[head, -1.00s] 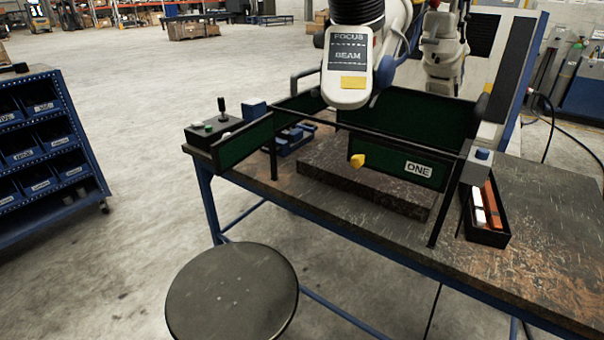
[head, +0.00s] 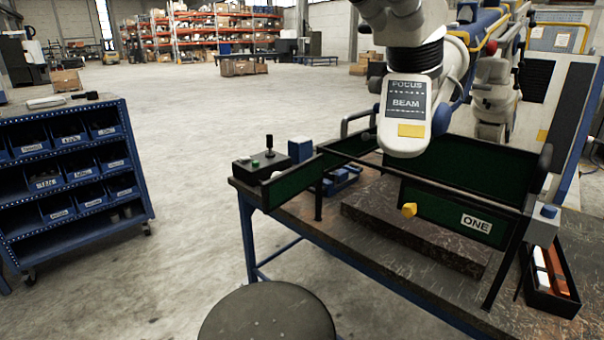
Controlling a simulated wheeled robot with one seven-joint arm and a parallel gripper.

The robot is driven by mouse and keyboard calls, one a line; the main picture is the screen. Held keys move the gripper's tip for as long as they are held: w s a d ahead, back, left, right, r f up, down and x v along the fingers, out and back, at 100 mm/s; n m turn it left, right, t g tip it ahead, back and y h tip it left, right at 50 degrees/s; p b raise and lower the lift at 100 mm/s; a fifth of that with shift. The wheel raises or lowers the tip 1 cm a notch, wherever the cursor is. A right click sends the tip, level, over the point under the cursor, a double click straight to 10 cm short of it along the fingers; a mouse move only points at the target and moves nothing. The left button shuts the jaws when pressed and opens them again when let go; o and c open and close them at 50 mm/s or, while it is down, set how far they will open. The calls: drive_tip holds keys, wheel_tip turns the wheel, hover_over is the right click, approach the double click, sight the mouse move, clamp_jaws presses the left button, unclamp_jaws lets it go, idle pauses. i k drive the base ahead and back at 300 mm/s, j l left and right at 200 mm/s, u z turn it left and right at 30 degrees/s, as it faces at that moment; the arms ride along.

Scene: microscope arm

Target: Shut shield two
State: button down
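Green shield panels in black frames stand around the work area on the bench. The panel labelled ONE (head: 450,215) is at the front, with a yellow knob (head: 409,210) near its left end. A shorter green panel (head: 292,185) stands at the left corner, angled outward; no label shows on it, so I cannot tell if it is shield two. Another green panel (head: 490,163) stands behind at the right. A white head marked FOCUS and BEAM (head: 405,115) hangs over the panels and hides part of them. My gripper is not in view.
The bench (head: 400,290) carries a control box with a joystick (head: 262,163), a dark slab (head: 412,235) and a black tray of bars (head: 550,285). A round stool (head: 265,315) stands in front. A blue bin shelf (head: 75,175) is at left. Open floor lies between.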

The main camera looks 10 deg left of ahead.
sight(281, 187)
drive_tip(key=i+j+z, duration=0.2)
drive_tip(key=j+z, duration=0.15)
drive_tip(key=j, duration=1.5)
drive_tip(key=j+z, duration=0.35)
drive_tip(key=j, duration=1.5)
drive_tip(key=u, duration=0.4)
drive_tip(key=i+u, duration=0.15)
drive_tip(key=u, duration=0.6)
drive_tip(key=i, duration=0.05)
